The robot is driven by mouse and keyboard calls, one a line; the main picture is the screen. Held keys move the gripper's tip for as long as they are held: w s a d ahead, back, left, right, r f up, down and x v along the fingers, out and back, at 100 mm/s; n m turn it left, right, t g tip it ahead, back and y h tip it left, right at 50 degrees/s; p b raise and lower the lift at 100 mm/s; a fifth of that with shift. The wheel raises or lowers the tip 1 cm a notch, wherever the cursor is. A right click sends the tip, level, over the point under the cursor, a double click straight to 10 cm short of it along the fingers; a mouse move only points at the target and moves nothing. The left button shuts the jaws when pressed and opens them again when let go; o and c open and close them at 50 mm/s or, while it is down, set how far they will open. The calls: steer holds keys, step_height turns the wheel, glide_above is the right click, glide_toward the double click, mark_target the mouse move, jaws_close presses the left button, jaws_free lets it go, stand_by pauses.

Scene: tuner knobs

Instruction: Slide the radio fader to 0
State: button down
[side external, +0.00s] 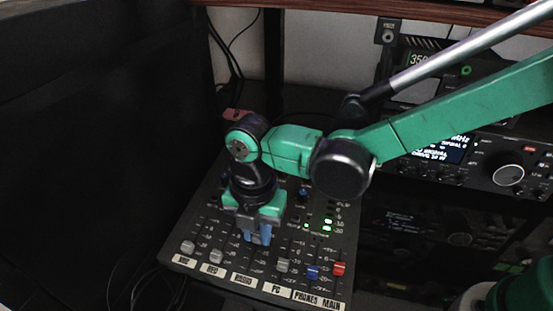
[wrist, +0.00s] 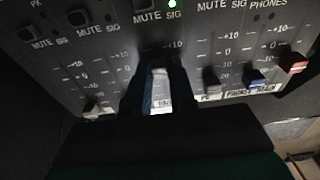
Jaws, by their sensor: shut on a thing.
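The mixer panel (side external: 215,270) has a row of faders labelled along its front edge. The radio label (side external: 243,279) sits below my gripper (side external: 258,238), which points down over the radio channel. In the wrist view my gripper (wrist: 160,95) is shut around the radio fader at mid-slot.
Grey mic and rec faders (side external: 188,247) stand to the left, low in their slots. A grey PC fader (side external: 282,265), a blue phones fader (side external: 313,271) and a red main fader (side external: 338,268) stand to the right. A dark monitor (side external: 100,150) fills the left side.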

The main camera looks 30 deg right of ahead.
mark_target(258, 235)
steer(key=c, duration=0.7)
jaws_free()
steer(key=shift+c, duration=0.2)
steer(key=shift+r, duration=0.1)
steer(key=shift+r, duration=2.75)
steer(key=s+d+r+m+t, duration=0.1)
steer(key=d+m+t, duration=0.2)
steer(key=d+m, duration=0.8)
steer(key=s+d+r+m+t, duration=0.2)
steer(key=d+m+t, duration=0.2)
steer(key=d+m, duration=0.6)
steer(key=m, duration=0.6)
steer(key=shift+d+r, duration=0.3)
steer(key=shift+d, duration=0.05)
